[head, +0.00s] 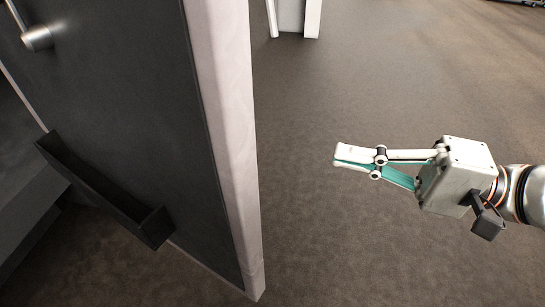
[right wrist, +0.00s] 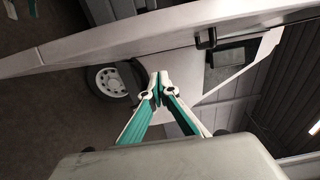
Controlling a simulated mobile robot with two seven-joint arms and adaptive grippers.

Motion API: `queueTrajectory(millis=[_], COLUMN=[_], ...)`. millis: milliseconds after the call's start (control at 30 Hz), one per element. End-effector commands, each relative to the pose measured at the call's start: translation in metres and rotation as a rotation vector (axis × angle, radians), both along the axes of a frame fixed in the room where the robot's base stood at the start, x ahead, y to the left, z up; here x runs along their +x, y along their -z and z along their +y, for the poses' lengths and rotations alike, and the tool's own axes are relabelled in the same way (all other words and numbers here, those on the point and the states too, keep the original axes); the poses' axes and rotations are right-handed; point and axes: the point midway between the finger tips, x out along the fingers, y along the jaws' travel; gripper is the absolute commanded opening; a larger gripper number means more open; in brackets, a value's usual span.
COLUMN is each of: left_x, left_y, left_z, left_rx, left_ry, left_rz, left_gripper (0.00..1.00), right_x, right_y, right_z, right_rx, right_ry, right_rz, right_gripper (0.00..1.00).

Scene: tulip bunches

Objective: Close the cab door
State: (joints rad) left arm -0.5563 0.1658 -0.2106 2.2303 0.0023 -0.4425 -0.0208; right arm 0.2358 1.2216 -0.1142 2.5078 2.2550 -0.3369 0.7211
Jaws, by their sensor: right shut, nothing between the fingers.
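The cab door (head: 228,150) stands open at the left of the head view. Its dark inner panel and pale free edge show, with a metal handle (head: 37,38) near the top left and a dark door pocket (head: 105,190) low on the panel. My right gripper (head: 338,156) is to the right of the door edge, apart from it, pointing left. It is shut and empty. In the right wrist view its fingertips (right wrist: 158,82) meet in front of pale vehicle bodywork with a black handle (right wrist: 206,39). My left gripper is not in view.
Brown floor (head: 330,240) is clear around and below my right gripper. A pale post-like object (head: 292,15) stands at the top of the head view. A wheel (right wrist: 110,80) shows behind the fingers in the right wrist view.

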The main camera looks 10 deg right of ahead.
Motion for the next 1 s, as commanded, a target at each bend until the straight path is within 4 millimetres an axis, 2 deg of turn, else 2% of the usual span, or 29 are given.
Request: queueTrajectory(millis=[467, 567, 667, 1000], left_x=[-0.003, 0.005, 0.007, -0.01], left_y=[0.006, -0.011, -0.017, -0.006], left_z=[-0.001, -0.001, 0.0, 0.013], left_rx=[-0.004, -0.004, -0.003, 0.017], left_ry=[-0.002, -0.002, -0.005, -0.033], left_rz=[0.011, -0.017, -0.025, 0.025], left_gripper=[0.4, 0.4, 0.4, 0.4], right_x=[0.009, 0.012, 0.015, 0.028], right_y=[0.0, -0.009, -0.01, -0.012], right_z=[0.02, 0.024, 0.03, 0.065], right_rx=[-0.002, 0.004, 0.006, 0.004], right_ry=[0.0, 0.004, 0.005, 0.0], right_rz=[-0.007, -0.015, -0.017, -0.016], right_gripper=[0.0, 0.0, 0.0, 0.0])
